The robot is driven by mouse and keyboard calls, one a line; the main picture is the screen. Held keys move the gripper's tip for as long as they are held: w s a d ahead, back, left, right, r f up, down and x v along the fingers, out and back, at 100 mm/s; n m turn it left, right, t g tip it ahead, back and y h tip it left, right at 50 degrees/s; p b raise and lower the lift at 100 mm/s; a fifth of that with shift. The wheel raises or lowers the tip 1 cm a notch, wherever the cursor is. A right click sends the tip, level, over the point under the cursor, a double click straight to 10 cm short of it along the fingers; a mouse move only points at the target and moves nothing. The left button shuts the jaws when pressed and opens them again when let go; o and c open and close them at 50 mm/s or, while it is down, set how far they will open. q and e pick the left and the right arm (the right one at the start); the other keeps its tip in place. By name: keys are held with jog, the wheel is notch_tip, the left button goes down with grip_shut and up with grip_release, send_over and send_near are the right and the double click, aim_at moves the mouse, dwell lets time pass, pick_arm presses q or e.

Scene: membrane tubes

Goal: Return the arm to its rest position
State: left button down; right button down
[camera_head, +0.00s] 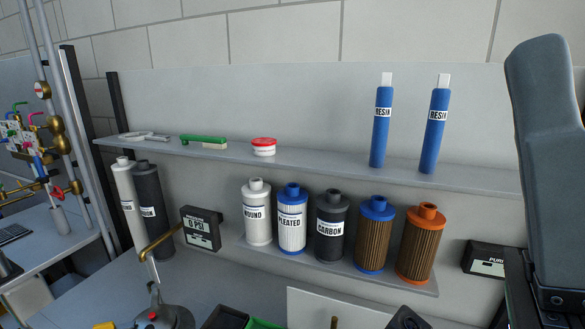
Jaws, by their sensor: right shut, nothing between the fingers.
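My right arm (548,165) fills the right edge of the view as a large grey link with a dark lower part. It stands close to the camera, in front of the shelf's right end. My right gripper is shut and empty; its fingertips are not clearly made out. My left arm and gripper are not in view.
Several filter cartridges stand below, including the carbon one (331,227).

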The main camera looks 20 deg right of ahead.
jog(key=w+d+f+m+g+h, duration=0.1)
jog(key=w+d+f+g+h, duration=0.1)
jog(key=w+f+h, duration=0.45)
notch_tip(320, 180, up, 34)
jog(key=h+p, duration=0.2)
jog(key=p, duration=3)
notch_tip(320, 180, down, 54)
jog(key=b, duration=5.4)
jog(key=shift+w+f, duration=0.2)
jog(key=shift+f, duration=0.05)
